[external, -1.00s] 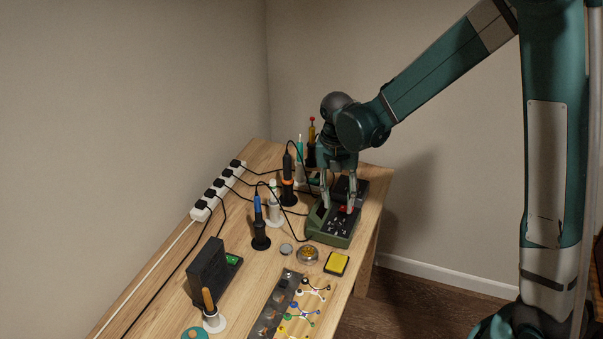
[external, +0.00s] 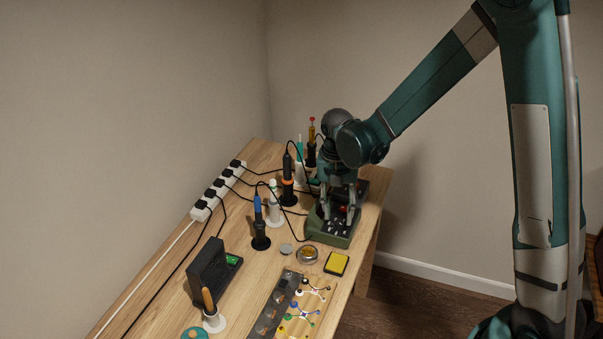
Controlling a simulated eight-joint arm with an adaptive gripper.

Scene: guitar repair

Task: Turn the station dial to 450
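The green soldering station (external: 335,240) stands near the far right edge of the wooden table. It has a dark front panel with a small red part (external: 343,209). The dial and its setting are too small to read, and my gripper covers part of the panel. My gripper (external: 338,217) points down over the station with its two fingers apart, one on each side of the red part. I cannot tell whether the fingers touch anything on the panel.
A blue-handled iron in a black holder (external: 260,238) and a white holder (external: 274,212) stand left of the station. A yellow sponge (external: 336,263) and a round tin (external: 307,254) lie in front. A white power strip (external: 219,190) runs along the left edge, with cables across the table.

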